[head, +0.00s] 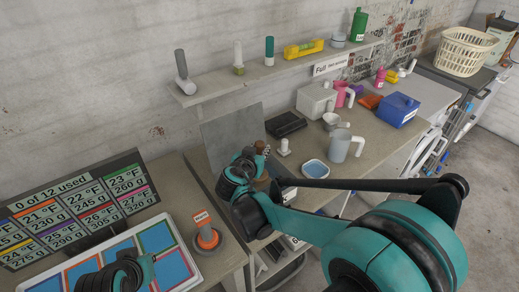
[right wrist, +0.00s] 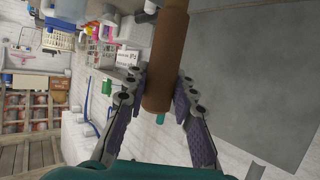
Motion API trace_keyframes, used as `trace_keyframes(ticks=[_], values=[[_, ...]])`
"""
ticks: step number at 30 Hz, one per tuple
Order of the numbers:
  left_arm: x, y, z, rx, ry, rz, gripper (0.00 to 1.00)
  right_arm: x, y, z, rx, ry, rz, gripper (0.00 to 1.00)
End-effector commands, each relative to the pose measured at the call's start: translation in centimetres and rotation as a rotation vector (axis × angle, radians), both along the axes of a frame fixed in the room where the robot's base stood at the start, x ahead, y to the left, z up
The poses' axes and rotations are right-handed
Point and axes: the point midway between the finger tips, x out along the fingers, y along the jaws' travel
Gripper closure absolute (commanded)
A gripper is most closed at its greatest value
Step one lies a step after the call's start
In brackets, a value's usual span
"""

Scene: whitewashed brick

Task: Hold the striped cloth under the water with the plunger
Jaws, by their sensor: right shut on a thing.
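My right gripper (head: 260,158) is over the middle of the counter. In the right wrist view its two fingers (right wrist: 160,95) are closed on a brown cylinder (right wrist: 166,50), which looks like a wooden handle. The handle's brown top (head: 261,146) shows in the head view; its lower end is mostly hidden by my arm, so I cannot tell whether it is the plunger. A small white tub with blue inside (head: 315,169) stands right of the gripper. I cannot make out a striped cloth. Part of my left arm shows at the bottom left; its fingers cannot be made out.
A grey pitcher (head: 341,146), a white peg-like item (head: 284,147) and a black flat box (head: 286,124) stand near the gripper. A grey panel (head: 233,137) leans behind it. A blue box (head: 397,110) is farther right. An orange item (head: 207,238) stands left, by the coloured board.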

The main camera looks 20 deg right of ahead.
Motion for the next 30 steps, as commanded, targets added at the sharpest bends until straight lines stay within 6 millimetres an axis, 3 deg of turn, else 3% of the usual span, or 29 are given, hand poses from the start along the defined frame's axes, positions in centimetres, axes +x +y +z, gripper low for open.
trace_keyframes(ticks=[30], values=[[0.0, 0.0, -2.7, 0.0, 0.0, 0.0, 1.0, 0.0, 0.0, -3.2, 0.0, 0.0, 0.0, 1.0]])
